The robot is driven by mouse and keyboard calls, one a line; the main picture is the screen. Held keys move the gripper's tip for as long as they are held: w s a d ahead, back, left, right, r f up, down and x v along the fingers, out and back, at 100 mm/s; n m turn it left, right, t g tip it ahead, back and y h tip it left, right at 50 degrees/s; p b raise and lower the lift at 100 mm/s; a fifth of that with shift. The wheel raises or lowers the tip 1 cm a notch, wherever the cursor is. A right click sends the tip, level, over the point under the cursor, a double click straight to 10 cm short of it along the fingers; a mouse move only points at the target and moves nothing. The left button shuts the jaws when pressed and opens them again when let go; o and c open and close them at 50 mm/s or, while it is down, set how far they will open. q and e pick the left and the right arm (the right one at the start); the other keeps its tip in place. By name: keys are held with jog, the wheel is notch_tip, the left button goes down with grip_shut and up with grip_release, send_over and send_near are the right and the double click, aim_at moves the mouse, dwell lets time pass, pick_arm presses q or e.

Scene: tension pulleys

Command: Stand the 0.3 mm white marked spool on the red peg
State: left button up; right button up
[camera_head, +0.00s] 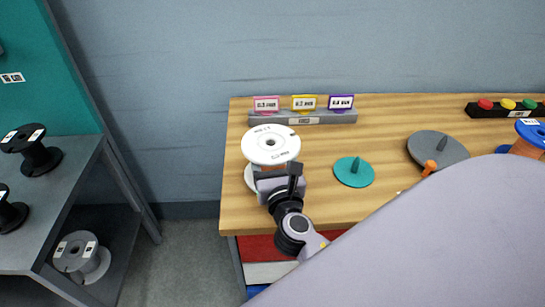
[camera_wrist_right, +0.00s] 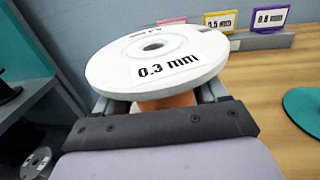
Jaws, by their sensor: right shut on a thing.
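The white spool (camera_head: 271,146) marked 0.3 mm has an orange-brown core and is at the left end of the wooden table. It also shows in the right wrist view (camera_wrist_right: 155,58), where its upper flange and marking face me. My right gripper (camera_head: 280,181) is shut around the core, below the upper flange. The spool is roughly upright; I cannot tell whether its lower flange touches the table. I see no clearly red peg; my large arm link covers the table's lower right. My left gripper is not in view.
A rack with pink, yellow and purple cards (camera_head: 303,117) stands behind the spool. Teal (camera_head: 354,172) and grey (camera_head: 438,149) discs with pegs stand to the right, near an orange peg tip (camera_head: 428,167). A blue spool (camera_head: 530,132) is far right. A grey shelf (camera_head: 75,165) holds black spools.

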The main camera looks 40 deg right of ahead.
jog(key=shift+f, duration=0.25)
jog(key=o, duration=1.6)
jog(key=shift+f, duration=0.1)
jog(key=shift+s, duration=0.1)
jog(key=v, duration=0.6)
jog(key=shift+b, duration=0.4)
jog(key=shift+s+a, duration=0.25)
jog(key=shift+s, duration=0.2)
